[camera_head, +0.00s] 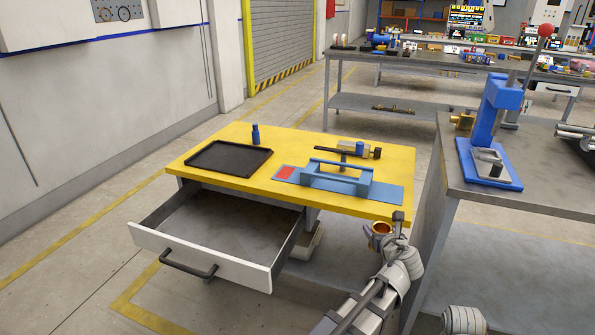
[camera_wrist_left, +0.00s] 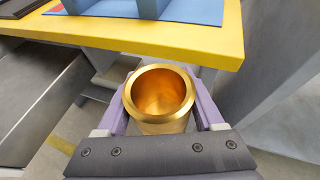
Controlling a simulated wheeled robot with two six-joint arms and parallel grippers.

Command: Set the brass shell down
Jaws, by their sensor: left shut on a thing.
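The brass shell (camera_head: 380,229) is a hollow gold-coloured cylinder with a thick rim, its open end facing up toward the wrist camera. My left gripper (camera_head: 379,236) is shut on it, just off the front right edge of the yellow table (camera_head: 225,178) and clear of it. In the left wrist view the shell (camera_wrist_left: 160,88) sits between the two purple fingers, and its lower part is hidden by the gripper body. My right gripper is not in view.
A black tray (camera_head: 196,166) and a blue bottle (camera_head: 255,134) are on the table. A blue fixture (camera_head: 340,181) stands on a blue mat (camera_head: 388,196) with a red patch. The drawer (camera_head: 200,255) is open and looks empty. A grey bench (camera_head: 520,196) with a blue press (camera_head: 490,120) stands right.

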